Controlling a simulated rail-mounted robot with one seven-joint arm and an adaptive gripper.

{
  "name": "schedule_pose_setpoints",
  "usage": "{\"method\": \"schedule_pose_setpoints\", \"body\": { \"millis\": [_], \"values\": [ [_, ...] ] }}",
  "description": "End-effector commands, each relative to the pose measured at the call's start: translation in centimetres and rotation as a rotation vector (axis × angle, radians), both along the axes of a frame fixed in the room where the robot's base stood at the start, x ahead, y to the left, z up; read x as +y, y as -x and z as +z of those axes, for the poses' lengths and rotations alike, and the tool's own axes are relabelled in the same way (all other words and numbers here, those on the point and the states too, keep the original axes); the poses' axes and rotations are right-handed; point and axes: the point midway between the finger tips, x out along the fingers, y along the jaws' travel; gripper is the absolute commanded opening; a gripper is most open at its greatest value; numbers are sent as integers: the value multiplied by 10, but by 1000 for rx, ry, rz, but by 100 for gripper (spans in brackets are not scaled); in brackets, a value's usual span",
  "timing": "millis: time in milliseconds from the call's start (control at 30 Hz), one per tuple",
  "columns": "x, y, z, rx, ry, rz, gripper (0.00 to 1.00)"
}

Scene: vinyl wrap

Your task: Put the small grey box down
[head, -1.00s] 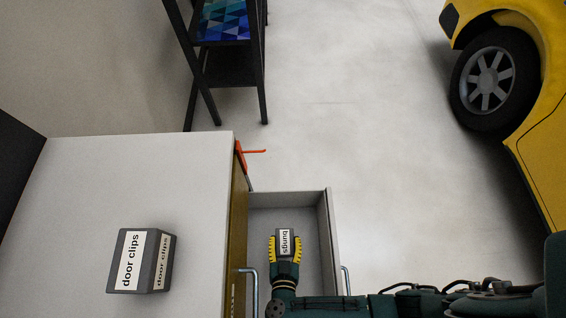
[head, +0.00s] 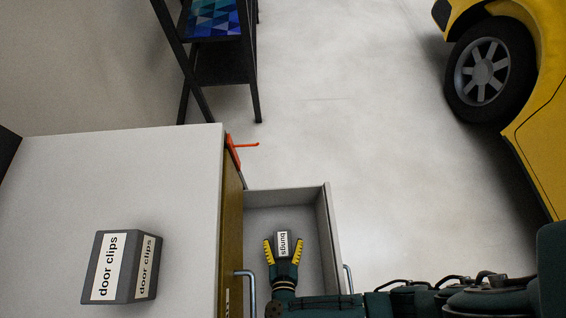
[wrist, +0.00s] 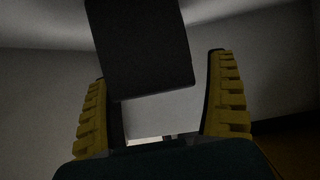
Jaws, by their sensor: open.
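The small grey box labelled "bungs" (head: 283,243) is inside the open drawer (head: 334,232), on its floor as far as I can tell. My gripper (head: 284,250) is in the drawer with its yellow-padded fingers spread, one on each side of the box. A gap shows between each finger and the box. In the wrist view the dark box (wrist: 150,45) is ahead of and between the open fingers (wrist: 160,100), touching neither. The underside of the box is hidden.
A larger grey "door clips" box (head: 122,266) stands on the white cabinet top (head: 60,190). An orange-red hook-like piece (head: 236,148) sticks out at the cabinet's edge. A dark shelf rack (head: 222,65) stands behind, and a yellow car (head: 545,110) is at right. The floor between is clear.

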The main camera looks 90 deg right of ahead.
Motion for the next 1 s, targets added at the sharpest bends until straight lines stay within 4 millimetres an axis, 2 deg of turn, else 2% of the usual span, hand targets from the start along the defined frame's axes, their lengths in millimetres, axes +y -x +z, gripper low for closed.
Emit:
{"method": "schedule_pose_setpoints", "body": {
  "millis": [133,267,500,700,1000],
  "values": [
    [0,0,3,-1,0,0,88],
    [15,-1,14,0,-1,5,88],
    [69,2,41,-1,-1,9,88],
    [101,5,54,-1,0,4,88],
    [108,7,55,0,1,-1,88]
  ]
}}
